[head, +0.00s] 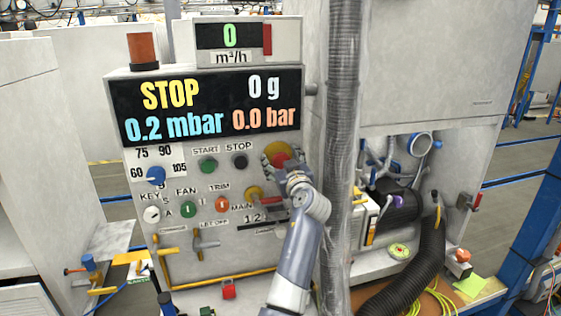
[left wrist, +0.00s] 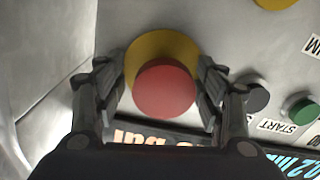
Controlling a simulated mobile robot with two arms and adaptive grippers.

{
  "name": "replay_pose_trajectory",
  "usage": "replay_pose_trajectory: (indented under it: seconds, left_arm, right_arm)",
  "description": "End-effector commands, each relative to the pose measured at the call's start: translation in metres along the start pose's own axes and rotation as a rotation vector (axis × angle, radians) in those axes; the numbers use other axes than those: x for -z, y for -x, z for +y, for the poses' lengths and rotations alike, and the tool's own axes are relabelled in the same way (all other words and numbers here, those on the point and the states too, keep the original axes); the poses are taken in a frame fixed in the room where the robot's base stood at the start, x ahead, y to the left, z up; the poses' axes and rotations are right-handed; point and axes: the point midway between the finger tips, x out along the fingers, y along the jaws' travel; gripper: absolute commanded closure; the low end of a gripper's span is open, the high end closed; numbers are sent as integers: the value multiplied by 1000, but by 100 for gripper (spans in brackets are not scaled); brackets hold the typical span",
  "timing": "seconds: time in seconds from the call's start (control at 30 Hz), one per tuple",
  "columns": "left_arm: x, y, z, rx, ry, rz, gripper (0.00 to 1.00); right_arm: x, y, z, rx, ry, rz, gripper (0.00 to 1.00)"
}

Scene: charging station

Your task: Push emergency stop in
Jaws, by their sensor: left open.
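The emergency stop is a red round button (head: 279,154) on a yellow base on the front of the grey control panel (head: 130,88). In the left wrist view the red button (left wrist: 165,90) stands out from its yellow disc (left wrist: 148,50). My left gripper (head: 282,162) is at the button, its arm rising from below. In the left wrist view the open fingers of my left gripper (left wrist: 157,75) are on either side of the button, with gaps visible beside the red cap. How deep the button sits cannot be told. My right gripper is not in view.
Left of the emergency stop are the black STOP button (head: 240,161) and green START button (head: 208,165). A yellow and red main switch (head: 256,195) sits below, partly behind my arm. A thick grey hose (head: 342,100) runs vertically close to the right.

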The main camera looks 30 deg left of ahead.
Motion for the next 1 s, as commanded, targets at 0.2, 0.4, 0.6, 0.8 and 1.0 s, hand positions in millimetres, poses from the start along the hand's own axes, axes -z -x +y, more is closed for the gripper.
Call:
replay_pose_trajectory:
  seconds: [0.2,0.4,0.6,0.8,1.0]
  left_arm:
    - [-2,10,1,0,-1,-3,36]
    - [-3,42,2,-2,0,-4,36]
    - [-3,67,3,-1,-1,-3,36]
    - [-2,73,2,0,-2,-2,36]
    - [-2,73,2,0,-2,-2,36]
  right_arm:
    - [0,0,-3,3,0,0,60]
    - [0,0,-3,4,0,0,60]
    - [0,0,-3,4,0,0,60]
    - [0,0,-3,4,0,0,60]
    - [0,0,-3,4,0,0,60]
